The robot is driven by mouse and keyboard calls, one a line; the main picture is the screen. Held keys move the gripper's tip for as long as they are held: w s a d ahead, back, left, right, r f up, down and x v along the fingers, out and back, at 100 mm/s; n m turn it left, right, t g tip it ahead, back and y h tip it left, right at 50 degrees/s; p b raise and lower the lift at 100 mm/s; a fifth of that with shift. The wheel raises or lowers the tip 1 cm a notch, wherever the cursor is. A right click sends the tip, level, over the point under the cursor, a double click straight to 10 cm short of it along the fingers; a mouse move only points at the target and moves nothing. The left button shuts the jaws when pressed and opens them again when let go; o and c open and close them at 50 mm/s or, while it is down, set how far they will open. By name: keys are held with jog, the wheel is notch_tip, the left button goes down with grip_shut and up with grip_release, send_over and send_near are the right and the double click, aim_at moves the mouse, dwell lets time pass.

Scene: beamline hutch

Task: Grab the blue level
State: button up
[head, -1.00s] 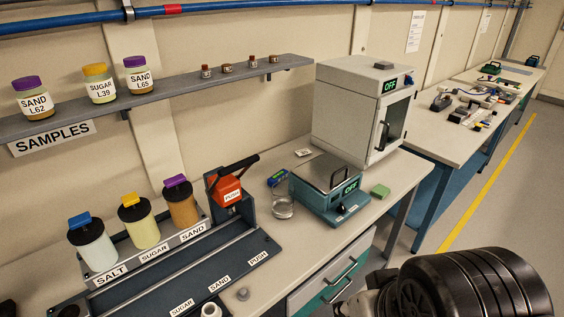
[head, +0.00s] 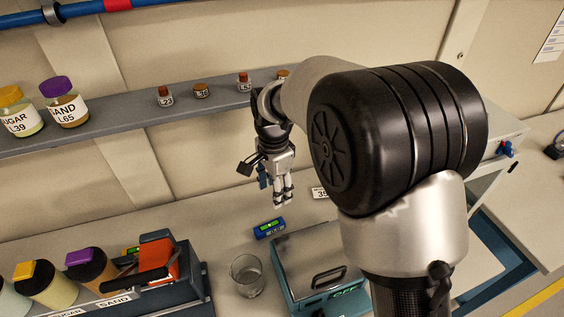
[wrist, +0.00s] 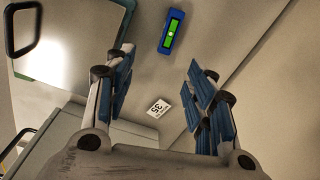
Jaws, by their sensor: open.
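The blue level (head: 269,228) is a small blue block with a bright green window. It lies on the bench behind the glass beaker and the scale. In the wrist view the level (wrist: 171,32) shows near the top, beyond my fingertips and between their lines. My gripper (head: 279,204) points down above the bench, a little behind and above the level. In the wrist view my gripper (wrist: 160,75) has its fingers spread wide with nothing between them.
A small white label marked 35 (wrist: 160,107) lies on the bench. The sample shelf (head: 130,111) with small bottles runs along the wall above. My arm hides part of the white oven.

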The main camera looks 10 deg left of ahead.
notch_tip(320, 180, down, 3)
jog(key=w+a+m, duration=0.1)
jog(key=a, duration=0.2)
jog(key=b, duration=0.3)
send_over(270, 225)
jog(key=f, duration=0.7)
jog(key=s+f, duration=0.1)
jog(key=f, duration=0.3)
jog(key=shift+a+f, duration=0.15)
jog(key=shift+a, duration=0.05)
jog(key=shift+w+d+f+b, duration=0.15)
jog(key=shift+f+b, duration=0.15)
jog(key=shift+f, duration=0.65)
jog(key=shift+w+a+f+b, duration=0.1)
jog(key=shift+f+b, duration=0.2)
jog(key=shift+f, duration=0.65)
jog(key=shift+w+d+f+b, duration=0.15)
jog(key=shift+f+b, duration=0.15)
jog(key=shift+f, duration=0.65)
grip_shut()
